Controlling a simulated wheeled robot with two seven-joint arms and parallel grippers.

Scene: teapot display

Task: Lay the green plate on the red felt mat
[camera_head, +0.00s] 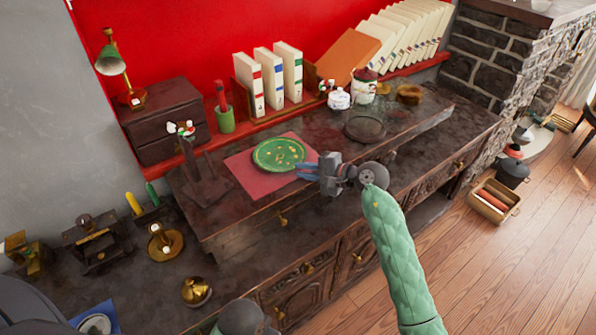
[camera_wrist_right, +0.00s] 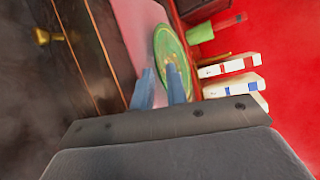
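The fingers look clear of the rim, though contact is hard to judge. My left gripper is not in view.
The mat lies on a dark raised shelf. A dark round dish (camera_head: 365,129) is to the right, a green cup (camera_head: 225,120) and white binders (camera_head: 270,78) behind. A dark stand (camera_head: 203,180) is close on the left. The shelf between mat and dish is mostly clear.

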